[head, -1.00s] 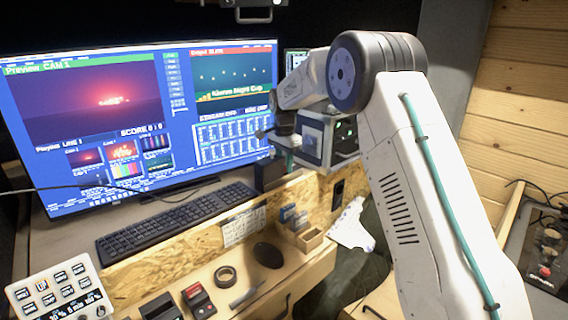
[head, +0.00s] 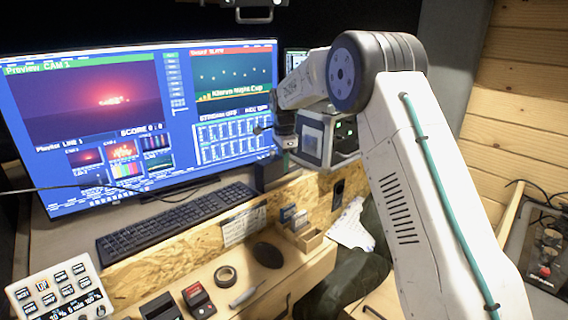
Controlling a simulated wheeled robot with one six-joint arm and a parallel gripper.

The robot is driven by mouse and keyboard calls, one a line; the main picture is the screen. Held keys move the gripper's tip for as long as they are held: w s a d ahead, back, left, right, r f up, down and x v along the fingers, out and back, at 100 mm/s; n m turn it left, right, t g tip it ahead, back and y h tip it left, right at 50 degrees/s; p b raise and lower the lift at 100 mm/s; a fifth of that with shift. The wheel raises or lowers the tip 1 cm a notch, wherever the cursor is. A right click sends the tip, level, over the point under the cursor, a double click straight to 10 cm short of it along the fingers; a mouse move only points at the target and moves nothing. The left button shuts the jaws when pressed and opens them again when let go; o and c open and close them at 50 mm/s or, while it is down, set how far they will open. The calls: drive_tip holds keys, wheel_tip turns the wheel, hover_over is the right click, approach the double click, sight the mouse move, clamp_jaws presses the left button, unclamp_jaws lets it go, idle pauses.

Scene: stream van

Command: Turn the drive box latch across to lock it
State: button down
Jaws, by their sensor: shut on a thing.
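The drive box, a grey metal-edged case (head: 346,142), stands on the desk to the right of the big monitor. Its front has a bluish panel, and small green lights show on its right side. My gripper (head: 285,148) is at the left front edge of the box, small and partly blended with the dark background. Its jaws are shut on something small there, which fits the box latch. The latch itself is hidden by the gripper, so its angle cannot be told.
A large monitor (head: 130,125) stands close to the left of my gripper, with a keyboard (head: 175,222) before it. A lower wooden shelf holds a mouse (head: 268,255), tape roll (head: 226,276) and small card boxes (head: 295,216). My forearm crosses the right side.

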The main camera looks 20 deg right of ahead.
drive_tip(key=c, duration=1.5)
unclamp_jaws()
